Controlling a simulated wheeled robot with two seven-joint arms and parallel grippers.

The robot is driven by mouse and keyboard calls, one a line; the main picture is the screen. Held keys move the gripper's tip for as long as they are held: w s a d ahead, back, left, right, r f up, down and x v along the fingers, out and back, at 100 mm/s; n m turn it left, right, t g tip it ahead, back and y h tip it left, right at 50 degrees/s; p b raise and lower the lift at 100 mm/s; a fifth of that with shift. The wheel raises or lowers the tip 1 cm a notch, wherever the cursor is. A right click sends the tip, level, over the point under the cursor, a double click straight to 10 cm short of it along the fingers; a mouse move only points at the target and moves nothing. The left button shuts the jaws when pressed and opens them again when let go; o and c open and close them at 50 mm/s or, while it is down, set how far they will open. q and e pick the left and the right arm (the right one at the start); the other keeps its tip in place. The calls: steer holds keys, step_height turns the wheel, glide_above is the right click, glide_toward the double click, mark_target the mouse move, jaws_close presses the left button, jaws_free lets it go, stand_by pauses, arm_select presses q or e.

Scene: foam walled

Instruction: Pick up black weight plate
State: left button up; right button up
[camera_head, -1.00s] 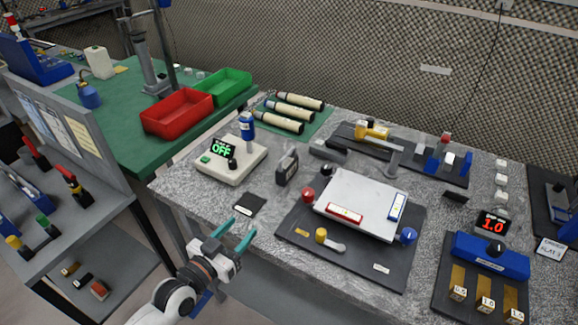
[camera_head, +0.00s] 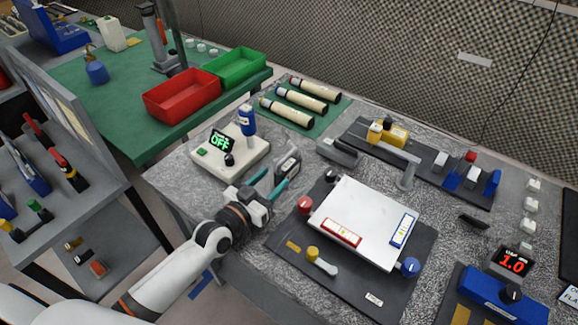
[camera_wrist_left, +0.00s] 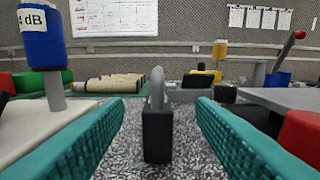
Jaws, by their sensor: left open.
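The black weight plate (camera_head: 288,163) stands upright on the grey speckled table, right of the white box with the green OFF display. In the left wrist view it is a black block (camera_wrist_left: 157,135) with a grey loop handle on top, centred between the fingers and a little ahead. My left gripper (camera_head: 268,183) is open, its two teal fingers pointing at the plate from the near side. In the wrist view there is a gap on each side, with no visible contact. My right gripper is not in view.
The white box (camera_head: 210,165) with a blue cylinder (camera_head: 248,120) stands close on the left. A black board carrying a white panel (camera_head: 355,215) and a red knob (camera_head: 305,204) lies close on the right. Several cream cylinders (camera_head: 288,112) lie behind.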

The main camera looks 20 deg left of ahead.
mark_target(295, 157)
arm_select(q)
steer(key=x, duration=0.8)
steer(key=shift+a+f+p, duration=0.1)
steer(key=shift+f+p, duration=0.25)
steer(key=shift+p, duration=0.05)
steer(key=shift+s, duration=0.1)
jaws_close()
steer(key=shift+r, duration=0.25)
